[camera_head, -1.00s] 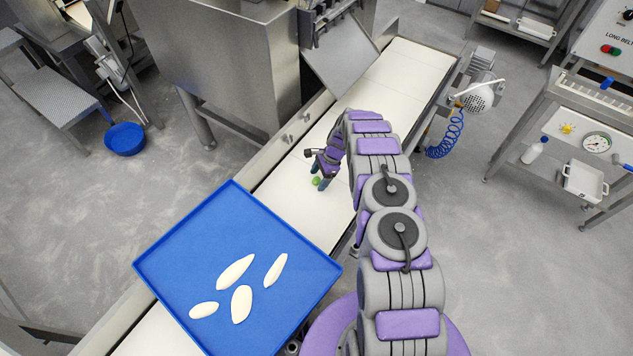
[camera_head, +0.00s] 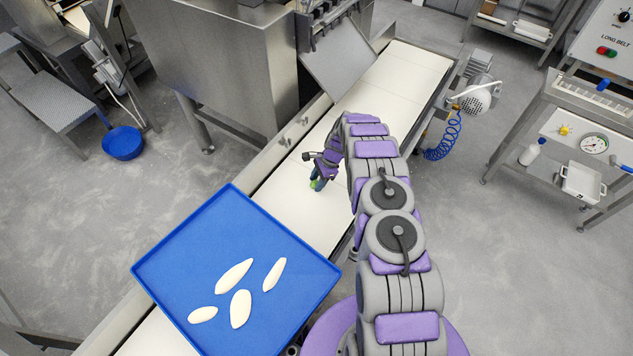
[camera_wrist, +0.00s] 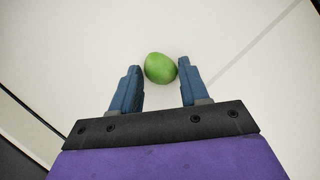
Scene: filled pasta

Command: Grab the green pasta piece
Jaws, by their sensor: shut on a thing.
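The green pasta piece (camera_wrist: 160,67) is a small rounded oval between the two blue fingertips of my gripper (camera_wrist: 160,73) in the wrist view. My gripper is shut on it, with one finger at each side. In the head view my gripper (camera_head: 317,184) is low over the white conveyor belt (camera_head: 285,205), and the piece is mostly hidden by the fingers. Whether the piece still touches the belt I cannot tell.
A blue tray (camera_head: 165,262) with several white pasta pieces (camera_head: 240,308) lies across the near end of the belt. A steel machine (camera_head: 225,65) stands along the belt's left side. The belt around my gripper is clear.

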